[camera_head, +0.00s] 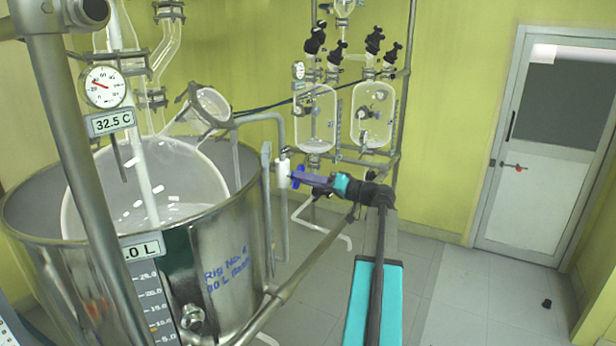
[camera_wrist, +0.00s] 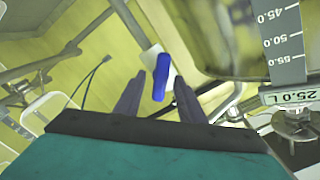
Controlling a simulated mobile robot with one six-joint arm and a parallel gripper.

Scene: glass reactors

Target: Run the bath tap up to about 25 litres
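The bath tap is a white body (camera_head: 283,170) with a blue lever (camera_wrist: 159,77), beside the right rim of the steel bath (camera_head: 222,262). My gripper (camera_head: 303,178) is at the tap from the right. In the wrist view my gripper (camera_wrist: 157,92) has its fingers apart, with the blue lever between and just beyond their tips. Gaps show on both sides of the lever. The litre display (camera_wrist: 292,96) appears upside down in the wrist view and reads 25.0 L. In the head view its first digits are hidden by a post, leaving ".0 L" (camera_head: 140,249).
A glass vessel (camera_head: 150,190) sits inside the bath. A dial thermometer (camera_head: 104,87) has a 32.5 C display (camera_head: 112,122) below. Glass reactors (camera_head: 373,115) on a metal frame stand behind the tap. Open floor (camera_head: 480,290) lies right, before a door (camera_head: 548,150).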

